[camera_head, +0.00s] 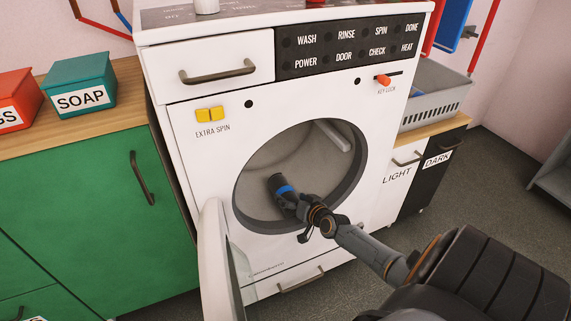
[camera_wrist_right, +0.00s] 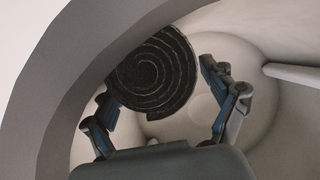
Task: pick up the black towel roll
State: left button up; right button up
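The black towel roll (camera_wrist_right: 152,72) shows its spiral end in the right wrist view. It is inside the washer drum (camera_head: 262,198). In the head view a small dark part of the roll (camera_head: 276,182) shows just beyond my gripper. My right gripper (camera_wrist_right: 158,92) reaches through the round opening, and it also shows in the head view (camera_head: 286,191). Its blue-padded fingers are spread, one on each side of the roll's near end. I see no clear grip on the roll. The roll's far end is hidden. My left gripper is not in view.
The white washer (camera_head: 210,150) has its door (camera_head: 215,260) swung open at the lower left. The drum rim (camera_head: 358,170) surrounds my wrist. A pale paddle (camera_head: 333,134) juts inside the drum. Green cabinets (camera_head: 90,200) stand left; light and dark bins (camera_head: 400,180) stand right.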

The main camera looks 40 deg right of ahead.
jog(key=c, duration=1.1)
jog(key=shift+r, duration=0.1)
